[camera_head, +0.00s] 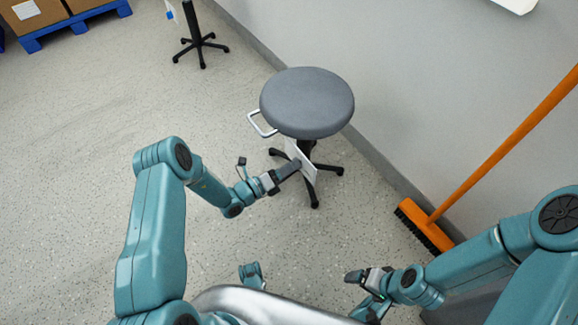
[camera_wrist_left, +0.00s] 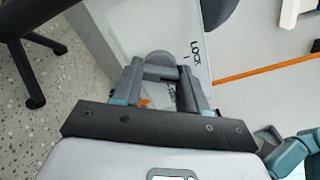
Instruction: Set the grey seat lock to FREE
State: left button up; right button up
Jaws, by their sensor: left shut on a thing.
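The grey seat lock (camera_wrist_left: 158,58) is a rounded grey knob on a white plate (camera_wrist_left: 205,75) below the stool seat. The plate also shows in the head view (camera_head: 306,162), where my left gripper (camera_head: 293,164) hides the knob. In the left wrist view my left gripper (camera_wrist_left: 164,74) is shut on the knob, one finger on each side. The word LOCK and a short mark stand right of the knob. Other lettering between the fingers is partly hidden, and I cannot read it. My right gripper (camera_head: 356,275) is low at the right, away from the stool; its jaw opening is unclear.
The stool (camera_head: 307,102) has a grey round seat, a side handle (camera_head: 260,124) and a black star base. A wall stands behind it. An orange broom (camera_head: 425,226) leans at the right. Another stool base (camera_head: 201,42) and boxes on a blue pallet (camera_head: 75,24) are farther back. Floor at left is clear.

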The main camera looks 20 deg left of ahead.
pick_arm(q)
jog(key=m+p, duration=0.1)
jog(key=m, duration=1)
jog(key=shift+a+m+p, duration=0.1)
jog(key=shift+m+p, duration=0.2)
jog(key=shift+p, duration=0.1)
dwell(0.3)
jog(key=o, duration=1.1)
jog(key=shift+c, duration=0.2)
jog(key=p+v, duration=0.3)
jog(key=v, duration=1.3)
jog(key=shift+p, duration=0.35)
jog(key=shift+s, duration=0.15)
